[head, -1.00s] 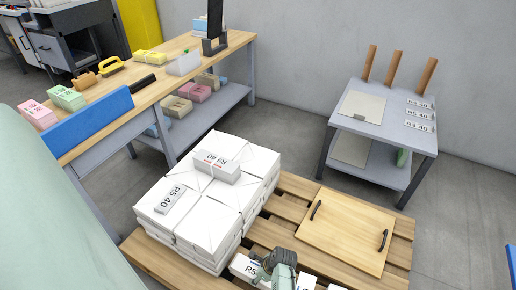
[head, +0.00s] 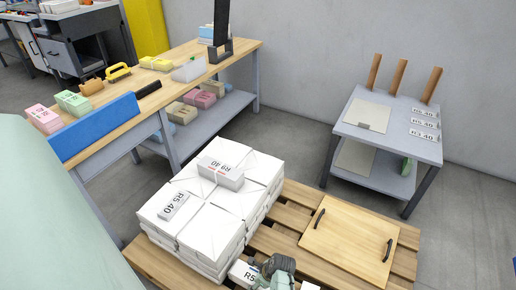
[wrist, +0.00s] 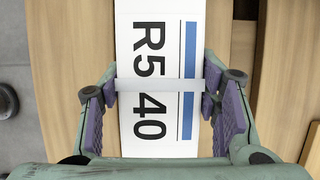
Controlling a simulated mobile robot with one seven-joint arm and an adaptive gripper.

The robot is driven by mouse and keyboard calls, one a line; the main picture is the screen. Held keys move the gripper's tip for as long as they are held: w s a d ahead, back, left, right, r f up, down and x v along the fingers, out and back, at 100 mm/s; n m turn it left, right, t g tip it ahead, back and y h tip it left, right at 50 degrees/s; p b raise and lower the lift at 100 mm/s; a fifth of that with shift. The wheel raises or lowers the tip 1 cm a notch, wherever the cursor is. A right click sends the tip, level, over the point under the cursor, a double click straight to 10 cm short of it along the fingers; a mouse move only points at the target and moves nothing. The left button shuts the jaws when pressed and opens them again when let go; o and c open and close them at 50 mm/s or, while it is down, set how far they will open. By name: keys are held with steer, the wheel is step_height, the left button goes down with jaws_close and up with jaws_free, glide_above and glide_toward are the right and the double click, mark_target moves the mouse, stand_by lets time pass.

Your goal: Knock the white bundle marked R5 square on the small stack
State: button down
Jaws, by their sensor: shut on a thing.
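A white bundle marked R5 40 (wrist: 158,85), with a blue stripe and a pale band, lies between the fingers of my gripper (wrist: 158,95) in the wrist view. The gripper is shut on its sides. In the head view my gripper (head: 277,268) is at the bottom edge, just right of the large white stack (head: 205,235), and the held bundle (head: 242,274) shows partly beside it. Another bundle marked R5 40 (head: 173,207) lies askew on top of that stack, with one marked R9 40 (head: 221,173) behind it. I cannot tell which stack is the small one.
The stack stands on a wooden pallet (head: 275,240) with a handled board (head: 348,238) at right. A grey side table (head: 385,140) holds pegs and several white labelled pieces. A workbench (head: 190,85) with coloured bundles is at left. Grey floor lies between them.

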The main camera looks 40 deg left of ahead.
steer(key=shift+s+a+r, duration=0.1)
steer(key=shift+a, duration=0.45)
steer(key=shift+s+a+r, duration=0.1)
steer(key=shift+a, duration=0.45)
stand_by(1.2)
steer(key=shift+d+p, duration=0.15)
steer(key=shift+p, duration=0.2)
steer(key=shift+w+d+f+p, duration=0.15)
steer(key=shift+d+p, duration=0.1)
steer(key=shift+d, duration=0.35)
steer(key=shift+w+d+r+p, duration=0.15)
steer(key=shift+d+p, duration=0.15)
steer(key=shift+d, duration=0.25)
steer(key=shift+w+d+f+p, duration=0.15)
steer(key=shift+d+p, duration=0.1)
steer(key=shift+d, duration=0.35)
step_height(320, 180, up, 6)
steer(key=p, duration=0.6)
steer(key=shift+p, duration=0.35)
